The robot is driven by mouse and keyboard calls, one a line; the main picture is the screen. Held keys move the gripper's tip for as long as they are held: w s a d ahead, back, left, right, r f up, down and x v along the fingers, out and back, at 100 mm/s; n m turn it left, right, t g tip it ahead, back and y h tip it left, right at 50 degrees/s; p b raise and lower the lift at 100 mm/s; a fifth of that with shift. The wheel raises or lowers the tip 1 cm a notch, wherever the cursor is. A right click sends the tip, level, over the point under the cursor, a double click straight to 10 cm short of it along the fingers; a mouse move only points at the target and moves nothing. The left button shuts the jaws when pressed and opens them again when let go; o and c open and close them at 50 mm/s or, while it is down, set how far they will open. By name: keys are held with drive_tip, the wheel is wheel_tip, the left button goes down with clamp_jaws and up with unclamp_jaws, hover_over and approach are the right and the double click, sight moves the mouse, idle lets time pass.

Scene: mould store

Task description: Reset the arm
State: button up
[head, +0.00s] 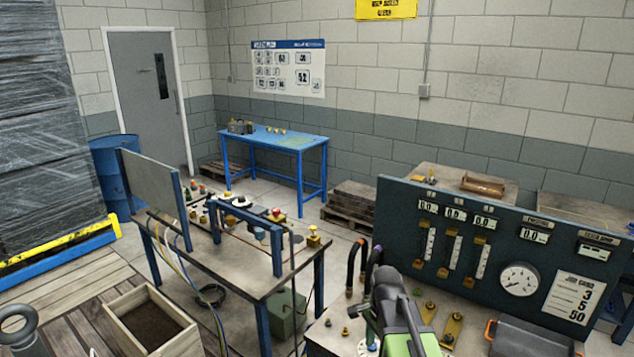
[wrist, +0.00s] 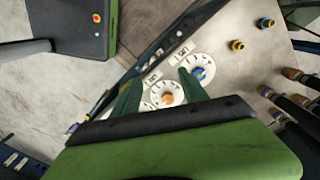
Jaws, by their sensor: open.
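My arm (head: 398,318) shows in the head view at the bottom, right of the middle, green and dark grey, in front of the gauge panel. In the wrist view my gripper (wrist: 160,80) is open, with two dark green fingers apart and nothing held between them. Past the fingers lie two white round dials, one with an orange knob (wrist: 167,97) and one with a blue knob (wrist: 200,73). I cannot tell how far the fingertips are from the dials. The fingertips are hard to make out in the head view.
A dark panel (head: 470,240) with meters and a round gauge (head: 520,279) stands behind and right of my arm. A workbench (head: 250,262) with controls stands left. Hoses (head: 357,262) rise close to my arm. A blue table (head: 273,140) stands by the far wall.

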drive_tip(key=shift+s+f+n, duration=0.15)
drive_tip(key=shift+s+n, duration=0.75)
drive_tip(key=shift+n, duration=1.3)
drive_tip(key=shift+s+f+n, duration=0.1)
drive_tip(key=shift+s+n, duration=0.8)
drive_tip(key=shift+n, duration=1.3)
drive_tip(key=shift+s+f+n, duration=0.15)
drive_tip(key=shift+s+n, duration=0.75)
drive_tip(key=shift+n, duration=1.3)
drive_tip(key=shift+c, duration=0.2)
